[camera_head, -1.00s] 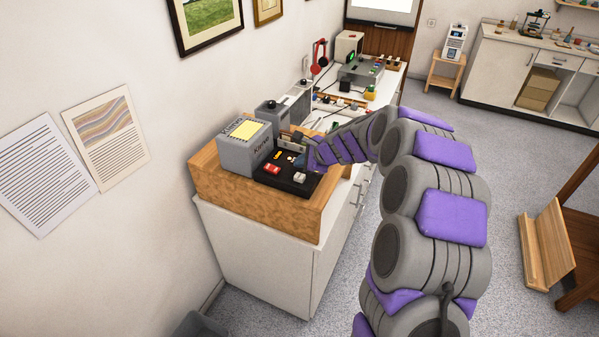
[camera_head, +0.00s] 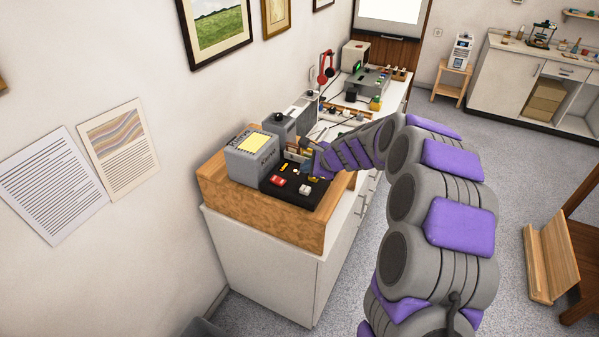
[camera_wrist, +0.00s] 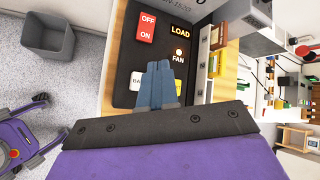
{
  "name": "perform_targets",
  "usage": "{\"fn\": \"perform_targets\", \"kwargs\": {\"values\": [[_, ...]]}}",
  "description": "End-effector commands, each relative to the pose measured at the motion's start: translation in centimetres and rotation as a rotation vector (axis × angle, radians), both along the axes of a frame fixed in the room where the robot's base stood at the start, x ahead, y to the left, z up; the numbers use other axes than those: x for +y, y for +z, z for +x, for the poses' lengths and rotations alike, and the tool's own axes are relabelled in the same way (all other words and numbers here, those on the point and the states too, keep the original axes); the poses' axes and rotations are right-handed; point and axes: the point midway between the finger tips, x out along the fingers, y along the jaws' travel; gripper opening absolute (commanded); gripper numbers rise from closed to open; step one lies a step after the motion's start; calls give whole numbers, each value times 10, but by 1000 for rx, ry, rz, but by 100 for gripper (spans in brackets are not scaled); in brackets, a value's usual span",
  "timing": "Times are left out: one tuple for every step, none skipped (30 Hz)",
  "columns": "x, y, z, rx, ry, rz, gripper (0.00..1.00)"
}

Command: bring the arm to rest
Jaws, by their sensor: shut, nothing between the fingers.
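My arm, grey with purple pads, reaches over the cabinet top in the head view. My gripper (camera_wrist: 158,84) is shut and empty in the wrist view, its blue-grey fingertips together. It is in front of a black control panel (camera_wrist: 124,69), which also shows in the head view (camera_head: 290,190). The panel carries a red OFF/ON switch (camera_wrist: 147,27), a LOAD label, a lit FAN lamp (camera_wrist: 179,53), a white button and a yellow button. The fingers partly cover the buttons; I cannot tell whether they touch the panel. In the head view the fingertips are hard to make out.
More equipment lines the counter behind. Framed prints hang on the left wall. A wooden stand (camera_head: 550,258) is at right. Grey floor between is open.

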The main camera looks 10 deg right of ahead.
Motion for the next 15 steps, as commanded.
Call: {"fn": "perform_targets", "kwargs": {"values": [[0, 0, 0, 0, 0, 0, 0], [0, 0, 0, 0, 0, 0, 0], [0, 0, 0, 0, 1, -1, 0], [1, 1, -1, 0, 4, -2, 0], [2, 2, -2, -1, 10, -4, 0], [5, 4, -6, -3, 26, -10, 0], [9, 6, -10, -4, 45, -17, 0], [13, 10, -15, -6, 69, -26, 0], [21, 15, -24, -10, 111, -42, 0], [27, 21, -32, -16, 149, -58, 0], [34, 27, -41, -23, 190, -76, 0], [43, 33, -56, -28, 252, -104, 0], [50, 37, -69, -30, 301, -126, 0], [57, 42, -82, -34, 354, -149, 0], [65, 48, -99, -39, 422, -180, 0]]}}
